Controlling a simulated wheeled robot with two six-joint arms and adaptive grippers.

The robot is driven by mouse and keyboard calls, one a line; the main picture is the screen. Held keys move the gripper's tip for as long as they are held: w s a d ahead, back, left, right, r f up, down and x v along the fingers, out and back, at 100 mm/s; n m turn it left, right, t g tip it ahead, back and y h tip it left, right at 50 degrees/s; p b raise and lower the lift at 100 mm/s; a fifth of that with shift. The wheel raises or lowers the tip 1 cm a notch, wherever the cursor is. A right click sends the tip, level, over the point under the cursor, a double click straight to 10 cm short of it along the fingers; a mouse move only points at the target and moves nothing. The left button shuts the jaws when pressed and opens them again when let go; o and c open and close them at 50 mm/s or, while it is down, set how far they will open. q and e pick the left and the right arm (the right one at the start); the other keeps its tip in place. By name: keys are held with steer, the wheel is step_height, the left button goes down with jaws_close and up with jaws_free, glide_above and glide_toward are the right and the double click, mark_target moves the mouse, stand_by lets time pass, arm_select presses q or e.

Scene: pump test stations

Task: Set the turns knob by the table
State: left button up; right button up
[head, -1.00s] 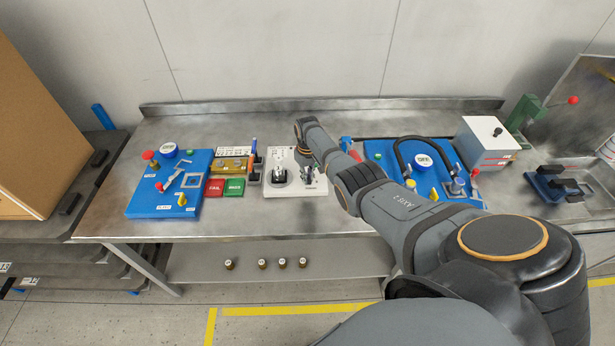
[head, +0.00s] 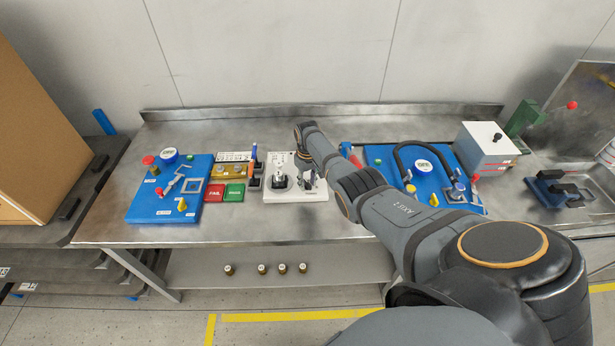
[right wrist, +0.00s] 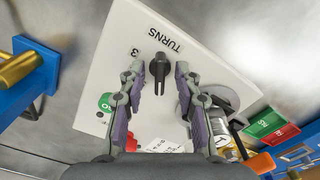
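The white panel (head: 293,160) sits mid-table in the head view, below my right wrist. In the right wrist view the panel (right wrist: 125,45) carries the black turns knob (right wrist: 159,70), with the word TURNS printed beside it and a 3 to the left. My right gripper (right wrist: 159,75) is open, one finger on each side of the knob, with gaps visible on both sides. In the head view the right gripper (head: 309,179) is small and partly hidden by the arm. My left gripper is not in view.
Blue stations stand left (head: 150,205) and right (head: 380,155). Near the panel are a red FAIL tile (head: 215,193), a green tile (head: 234,193) and a printed white card (head: 235,157). A green button (right wrist: 105,101) is close to my left finger in the wrist view.

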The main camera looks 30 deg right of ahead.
mark_target(308, 182)
step_height(308, 182, up, 12)
stand_by(0.3)
steer(key=shift+f, duration=0.1)
